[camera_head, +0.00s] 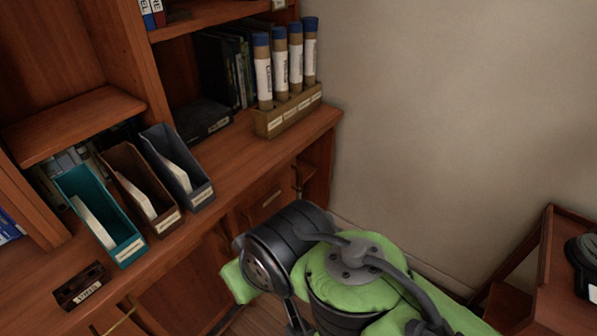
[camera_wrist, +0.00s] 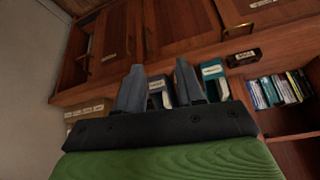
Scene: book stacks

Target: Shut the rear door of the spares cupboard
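The wooden cupboard runs under the counter; its labelled door (camera_head: 265,197) shows in the head view, partly behind my arm. At the far right end, a narrow panel with a handle (camera_head: 298,180) stands beside a dark gap. The wrist view appears upside down, with wooden doors (camera_wrist: 180,25) above the counter edge and a darker end section with a handle (camera_wrist: 82,59) at left. I cannot read which door is the rear one, nor be sure how far it stands open.
On the counter stand teal (camera_head: 100,215), brown (camera_head: 140,190) and dark blue (camera_head: 178,165) file holders, and a rack (camera_head: 290,112) of several tubes. A black labelled box (camera_head: 82,287) lies at the front left. A wooden side table (camera_head: 560,270) is at right, by the bare wall.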

